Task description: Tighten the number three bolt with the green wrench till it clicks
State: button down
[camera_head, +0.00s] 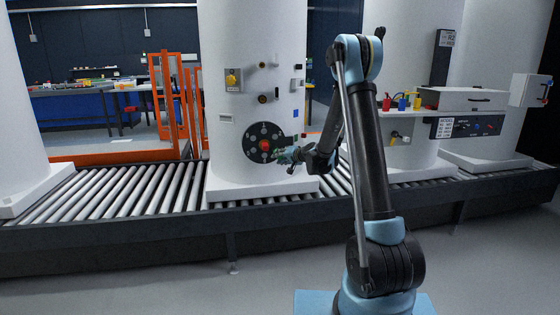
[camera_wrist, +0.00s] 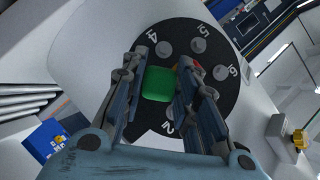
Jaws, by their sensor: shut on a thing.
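My gripper (camera_head: 284,156) is at the lower right of a round black flange (camera_head: 254,132) on the white tank, facing it. In the wrist view the gripper (camera_wrist: 160,75) is shut on the green wrench (camera_wrist: 158,84), which shows as a green block between the fingers. The wrist view shows the flange (camera_wrist: 181,33) with numbers 4, 5, 6 and 2 and grey bolts by 4 (camera_wrist: 164,48), 5 (camera_wrist: 198,46) and 6 (camera_wrist: 221,73). The number three bolt is hidden by the left finger. I cannot tell whether the wrench's working end sits on a bolt.
The tank (camera_head: 228,35) stands on a roller conveyor (camera_head: 120,190). A yellow knob (camera_head: 232,78) and several small fittings stick out above the flange. An orange frame (camera_head: 158,105) stands to the left. Another tank with a grey box (camera_head: 470,98) is to the right.

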jog(key=m+y, duration=0.2)
jog(key=m, duration=0.1)
jog(key=shift+m+t+y, duration=0.3)
jog(key=shift+m+y, duration=0.1)
jog(key=m+t+y, duration=0.1)
jog(key=m, duration=0.1)
jog(key=m+t+y, duration=0.1)
jog(key=m, duration=0.1)
jog(key=shift+w+m, duration=0.1)
jog(key=shift+m, duration=0.2)
jog(key=shift+n, duration=0.4)
jog(key=n+g+h, duration=0.1)
jog(key=n, duration=0.2)
jog(key=shift+g+h, duration=0.4)
jog(key=n+g+h, duration=0.1)
jog(key=n+h, duration=0.2)
jog(key=n, duration=0.1)
jog(key=shift+n, duration=0.4)
jog(key=n+h, duration=0.3)
jog(key=shift+h, duration=0.4)
jog(key=n+h, duration=0.3)
jog(key=shift+t, duration=0.4)
